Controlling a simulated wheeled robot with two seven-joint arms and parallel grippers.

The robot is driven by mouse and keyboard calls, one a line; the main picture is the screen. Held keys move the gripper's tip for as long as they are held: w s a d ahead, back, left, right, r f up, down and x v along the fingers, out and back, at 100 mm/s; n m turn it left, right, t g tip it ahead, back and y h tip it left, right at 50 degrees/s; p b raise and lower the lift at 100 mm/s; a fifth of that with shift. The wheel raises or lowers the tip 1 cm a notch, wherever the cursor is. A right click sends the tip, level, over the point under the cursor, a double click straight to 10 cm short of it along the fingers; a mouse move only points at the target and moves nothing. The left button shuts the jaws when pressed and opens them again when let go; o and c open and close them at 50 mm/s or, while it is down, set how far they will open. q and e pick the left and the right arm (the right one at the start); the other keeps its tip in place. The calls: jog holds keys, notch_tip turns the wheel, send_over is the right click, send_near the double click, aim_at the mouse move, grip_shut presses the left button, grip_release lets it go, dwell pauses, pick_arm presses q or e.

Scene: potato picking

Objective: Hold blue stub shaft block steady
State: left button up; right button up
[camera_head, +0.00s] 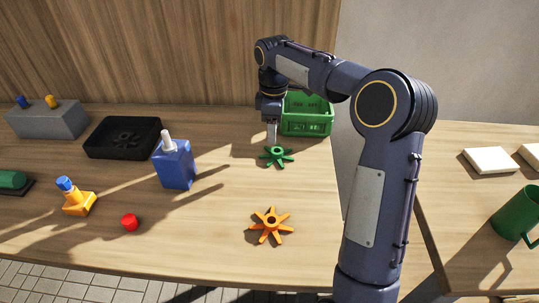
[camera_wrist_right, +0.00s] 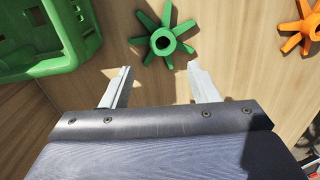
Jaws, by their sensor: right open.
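The blue stub shaft block (camera_head: 174,166) stands upright on the table, left of centre in the head view, with a pale shaft (camera_head: 167,138) rising from its top. Nothing touches it. My right gripper (camera_head: 272,146) points down at the back of the table, to the right of the block and apart from it. In the right wrist view my right gripper (camera_wrist_right: 161,85) is open with nothing between its fingers. A green star-shaped wheel (camera_head: 277,156) lies just by its tips; it also shows in the wrist view (camera_wrist_right: 162,41). My left gripper is not in view.
An orange star wheel (camera_head: 270,225) lies at the front. A green crate (camera_head: 306,116) stands behind my right gripper. A black tray (camera_head: 123,138), grey block (camera_head: 47,119), orange block (camera_head: 79,202) and red knob (camera_head: 130,223) are to the left. A green mug (camera_head: 516,214) is far right.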

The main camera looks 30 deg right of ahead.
aim_at(277, 153)
jog(key=f, duration=0.6)
jog(key=shift+s+f, duration=0.3)
jog(key=shift+f, duration=0.1)
jog(key=c, duration=1.1)
jog(key=shift+o, duration=0.2)
jog(key=shift+r, duration=0.1)
